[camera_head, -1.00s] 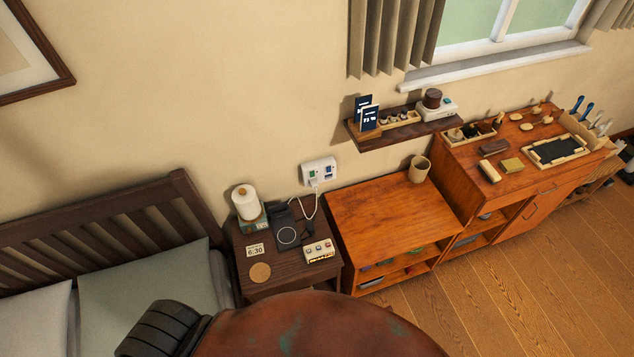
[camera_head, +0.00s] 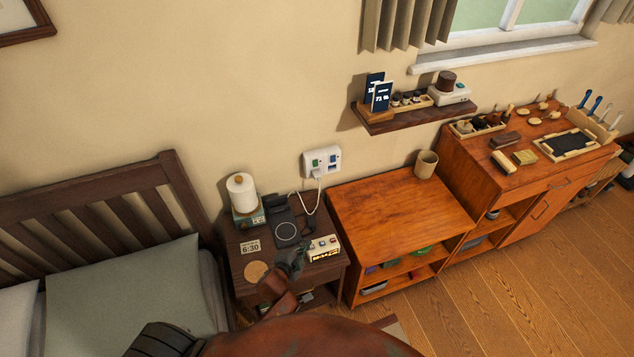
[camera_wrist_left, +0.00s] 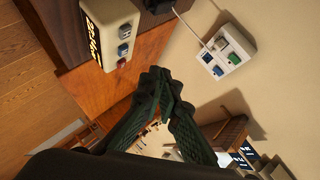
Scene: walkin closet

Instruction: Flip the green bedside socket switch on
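A white wall socket plate (camera_head: 322,153) is on the wall above the bedside table, with a white cable plugged in. Its green switch (camera_head: 314,163) is on the left side, and a blue one (camera_head: 333,158) is on the right. In the left wrist view the plate (camera_wrist_left: 224,46) is at upper right, with the green switch (camera_wrist_left: 234,59) facing me. My left gripper (camera_head: 296,256) is over the bedside table's front right, below and apart from the socket. In the wrist view its fingertips (camera_wrist_left: 160,80) meet with nothing between them. My right gripper is not in view.
The bedside table (camera_head: 238,268) holds a white roll (camera_head: 241,192), a dark charging pad (camera_head: 285,231), a clock card (camera_head: 250,246), a round coaster (camera_head: 256,271) and a cream button box (camera_head: 323,248). An orange cabinet (camera_head: 395,212) stands to the right. A dark wall shelf (camera_head: 420,117) is above it.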

